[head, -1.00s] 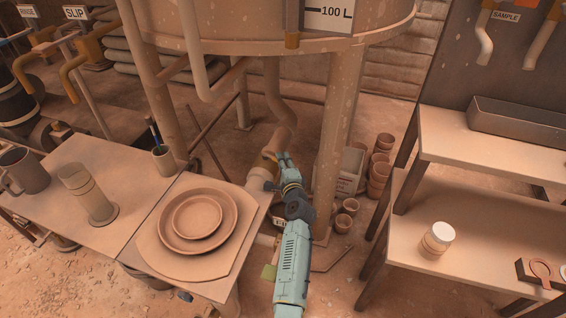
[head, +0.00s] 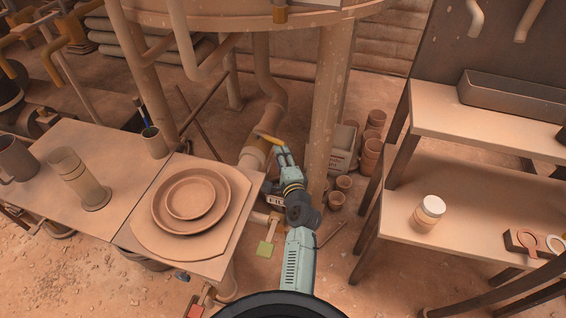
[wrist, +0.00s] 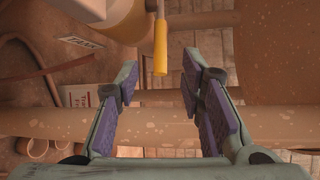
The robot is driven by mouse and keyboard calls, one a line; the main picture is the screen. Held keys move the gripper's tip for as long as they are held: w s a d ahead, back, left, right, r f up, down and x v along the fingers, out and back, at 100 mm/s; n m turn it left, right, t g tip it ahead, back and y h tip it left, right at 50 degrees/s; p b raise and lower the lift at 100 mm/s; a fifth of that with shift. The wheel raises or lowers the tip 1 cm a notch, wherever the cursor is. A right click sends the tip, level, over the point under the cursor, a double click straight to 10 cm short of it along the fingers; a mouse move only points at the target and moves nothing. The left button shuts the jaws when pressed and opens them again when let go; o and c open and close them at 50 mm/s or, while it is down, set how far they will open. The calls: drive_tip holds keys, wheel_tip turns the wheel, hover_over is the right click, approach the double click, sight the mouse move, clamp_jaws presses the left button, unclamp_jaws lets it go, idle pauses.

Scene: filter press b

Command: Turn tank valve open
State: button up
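The tank (head: 235,18) stands on legs at the top of the head view. A pipe (head: 268,95) runs down from beneath it to a valve body. The yellow valve handle (head: 268,137) is a short bar at the pipe's lower end. In the wrist view the handle (wrist: 160,47) points down the picture, with its tip near the gap between my fingers. My gripper (head: 284,155) is beside the handle in the head view. In the wrist view my gripper (wrist: 160,76) is open with nothing between the fingers. Whether a fingertip touches the handle is not clear.
A table (head: 60,165) with plates (head: 190,198) and cups stands left of my arm. A shelf (head: 455,190) with a white-lidded jar (head: 430,210) is at the right. Several pots (head: 371,155) and a tank leg (head: 326,100) are close to the gripper's right.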

drive_tip(key=shift+v, duration=1.1)
